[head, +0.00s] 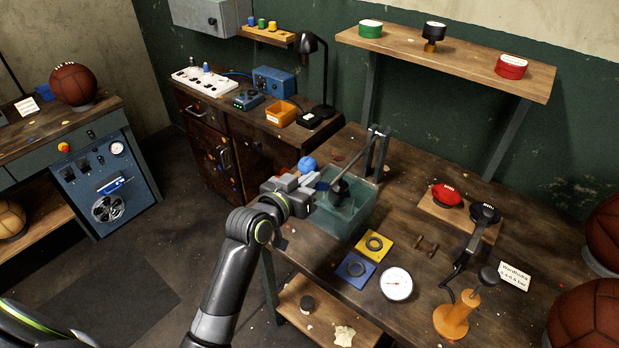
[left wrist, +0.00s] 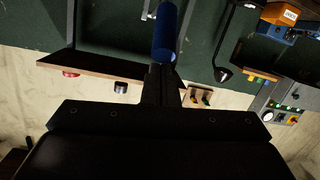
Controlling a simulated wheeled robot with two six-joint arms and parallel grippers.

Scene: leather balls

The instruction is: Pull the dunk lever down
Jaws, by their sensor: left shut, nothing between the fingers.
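The dunk lever is a thin rod (head: 352,158) hinged on a dark upright post at the water tank (head: 355,215), slanting down toward my left gripper. Its blue handle (head: 308,164) shows just behind the gripper, and in the left wrist view the blue handle (left wrist: 165,32) lies straight beyond the fingertips. A dark piece (head: 338,190) hangs from the rod at the tank. My left gripper (head: 314,180) is shut and empty, close by the handle; I cannot tell whether it touches. The fingers (left wrist: 162,85) are together in the left wrist view. My right gripper is out of view.
On the bench right of the tank lie a yellow plate (head: 383,252), a blue plate (head: 350,278) and a gauge (head: 396,284). A desk lamp (head: 318,75) stands behind the tank.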

